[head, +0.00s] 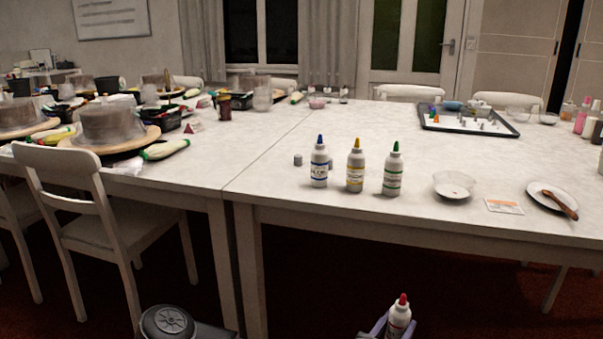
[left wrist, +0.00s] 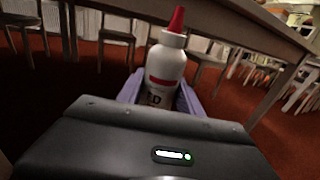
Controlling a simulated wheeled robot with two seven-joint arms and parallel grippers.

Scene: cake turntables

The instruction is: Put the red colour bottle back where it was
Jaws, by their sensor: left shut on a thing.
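The red colour bottle (head: 398,318) is white with a red pointed cap. My left gripper (head: 385,326) is shut on it and holds it upright, in front of the table (head: 400,222) and below its top. The left wrist view shows the bottle (left wrist: 166,68) between the two purple fingers (left wrist: 160,95). Blue-capped (head: 319,163), yellow-capped (head: 355,168) and green-capped (head: 392,171) bottles stand in a row near the table's front edge. My right gripper is not in view.
Small grey caps (head: 298,160) are near the blue bottle. A dark tray (head: 467,121) is farther back. A chair (head: 75,195) stands at left.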

